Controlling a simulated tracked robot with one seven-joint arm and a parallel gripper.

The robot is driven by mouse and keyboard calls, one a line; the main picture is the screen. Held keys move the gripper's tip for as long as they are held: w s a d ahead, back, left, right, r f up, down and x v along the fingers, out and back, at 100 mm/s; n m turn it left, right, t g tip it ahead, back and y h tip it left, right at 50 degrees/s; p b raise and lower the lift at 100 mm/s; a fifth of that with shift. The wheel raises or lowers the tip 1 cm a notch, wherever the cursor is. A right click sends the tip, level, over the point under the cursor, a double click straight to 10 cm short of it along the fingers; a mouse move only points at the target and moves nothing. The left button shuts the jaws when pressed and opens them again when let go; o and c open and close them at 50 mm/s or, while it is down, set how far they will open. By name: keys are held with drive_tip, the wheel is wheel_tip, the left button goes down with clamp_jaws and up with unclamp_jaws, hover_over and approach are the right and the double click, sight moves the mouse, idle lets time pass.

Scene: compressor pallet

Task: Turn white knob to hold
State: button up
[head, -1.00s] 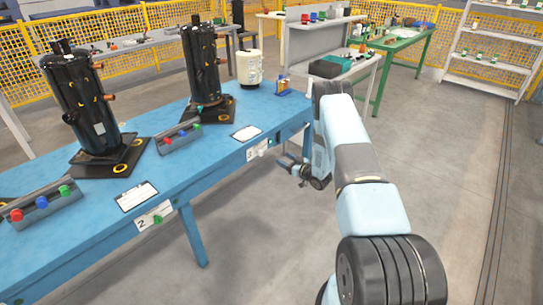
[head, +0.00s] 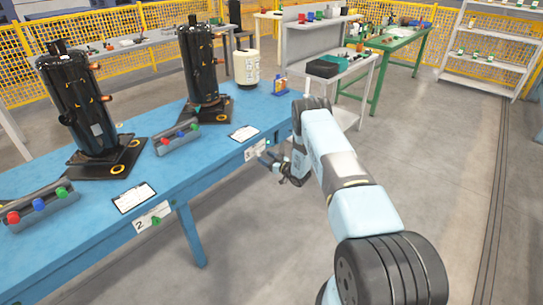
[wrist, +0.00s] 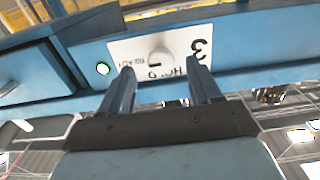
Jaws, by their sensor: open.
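The white knob (wrist: 160,60) sits on a white plate (wrist: 130,48) on the blue table's front edge. In the wrist view the plate appears upside down, with a 3 and lettering that seems to read HOLD and READY. A dark mark shows on the knob's lower side; its exact setting is hard to tell. My gripper (wrist: 161,66) is open, its two fingers apart on either side of the knob in the picture, with no clear contact. In the head view my gripper (head: 266,159) is close to the plate (head: 255,151); the knob is too small to make out there.
The blue table (head: 165,181) carries black compressors (head: 203,75), control boxes (head: 177,138) and a cream canister (head: 246,68). Another plate marked 2 (head: 151,216) is nearer. Floor to the right is free.

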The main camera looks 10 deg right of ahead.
sight(260, 154)
drive_tip(key=shift+x, duration=1.45)
drive_tip(key=shift+w, duration=0.1)
drive_tip(key=shift+c, duration=0.4)
